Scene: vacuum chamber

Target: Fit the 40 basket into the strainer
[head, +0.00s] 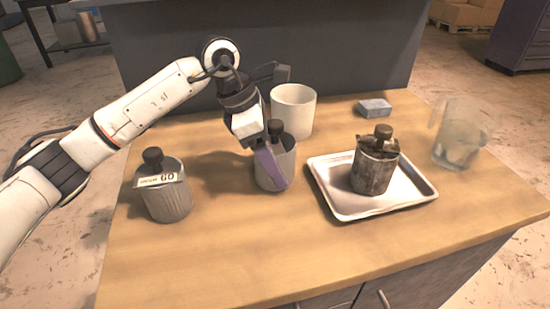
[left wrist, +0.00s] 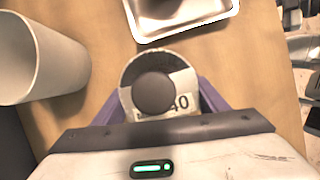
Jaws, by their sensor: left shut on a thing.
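The 40 basket (head: 283,158) is a grey cylinder with a black knob on top, near the middle of the table. In the left wrist view its knob and white label reading 40 (left wrist: 181,103) show between the fingers. My left gripper (head: 270,168) is shut on it, with a purple finger on either side. The basket is upright; its base is at or close to the tabletop. A white open-topped cylinder (head: 292,110) stands just behind it, also in the left wrist view (left wrist: 60,65). A clear open vessel (head: 462,135) stands at the right. No label shows which is the strainer.
A dirty dark basket (head: 374,171) sits in a white tray (head: 345,211) to the right. A small blue-grey block (head: 374,108) lies behind the tray. The wooden table (head: 250,255) is clear in front.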

